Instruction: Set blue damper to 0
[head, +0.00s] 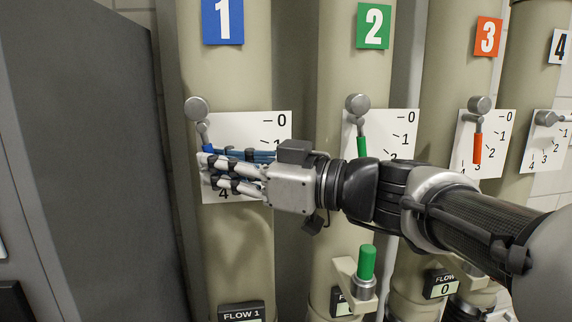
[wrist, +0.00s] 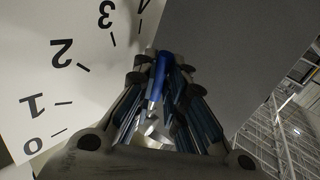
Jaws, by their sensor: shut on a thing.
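The blue damper handle (head: 207,149) hangs nearly straight down from a grey pivot on pipe 1, toward the 4 end of its scale. Its white scale plate (head: 278,135) has 0 at the top right and 4 at the bottom. My gripper (head: 207,164) reaches in from the right and is shut around the handle, hiding much of it and the middle marks. In the wrist view the blue handle (wrist: 159,78) lies between the fingers of my gripper (wrist: 160,72), and the scale plate (wrist: 40,80) is at the left.
Pipe 2 has a green handle (head: 362,147) behind my wrist, and pipe 3 an orange handle (head: 477,148). A green-topped fitting (head: 366,264) stands out below my arm. A large grey cabinet (head: 90,150) is close on the left, with a narrow gap before pipe 1.

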